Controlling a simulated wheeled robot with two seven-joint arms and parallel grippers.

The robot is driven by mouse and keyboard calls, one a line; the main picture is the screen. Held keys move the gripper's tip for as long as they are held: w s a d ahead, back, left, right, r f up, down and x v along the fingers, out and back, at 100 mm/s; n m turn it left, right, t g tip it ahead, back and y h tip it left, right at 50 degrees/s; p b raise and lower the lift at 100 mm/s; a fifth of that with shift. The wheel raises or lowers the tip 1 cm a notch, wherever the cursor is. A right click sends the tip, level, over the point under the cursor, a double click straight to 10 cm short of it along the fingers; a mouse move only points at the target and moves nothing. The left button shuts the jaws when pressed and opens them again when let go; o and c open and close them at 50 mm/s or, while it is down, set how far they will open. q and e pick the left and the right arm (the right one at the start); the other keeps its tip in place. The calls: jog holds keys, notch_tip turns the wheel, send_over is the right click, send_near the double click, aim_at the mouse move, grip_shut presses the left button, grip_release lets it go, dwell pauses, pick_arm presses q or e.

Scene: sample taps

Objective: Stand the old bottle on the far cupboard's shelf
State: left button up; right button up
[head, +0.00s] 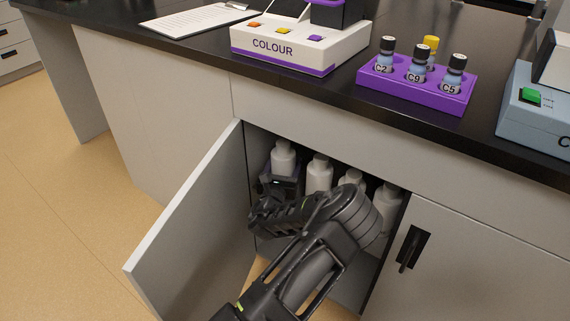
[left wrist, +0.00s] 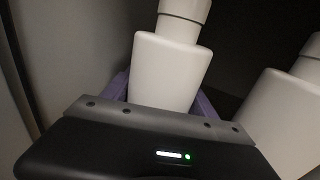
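Several white bottles stand in a row inside the open cupboard under the bench. My left arm reaches into it, with the left gripper (head: 281,183) at the leftmost bottle (head: 283,157). In the left wrist view that bottle (left wrist: 168,70) stands between the two purple finger pads (left wrist: 206,108), one on each side. Whether the pads press on it is not clear. No label is readable on any bottle, so I cannot tell which is the old one. A second white bottle (left wrist: 285,115) is close on the right. My right gripper is not in view.
The cupboard door (head: 190,225) is swung open to the left. A closed door with a black handle (head: 412,250) is at right. On the bench are a COLOUR device (head: 300,45), a purple rack (head: 415,85) of vials, a clipboard (head: 195,20) and a blue-grey device (head: 535,115).

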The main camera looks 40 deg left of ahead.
aim_at(281, 173)
pick_arm(q)
jog(key=o, duration=0.4)
jog(key=shift+r, duration=0.1)
jog(key=shift+r, duration=0.15)
jog(key=p+v, duration=0.1)
jog(key=v, duration=0.4)
jog(key=shift+p, duration=0.35)
jog(key=b+v, duration=0.1)
jog(key=v, duration=0.6)
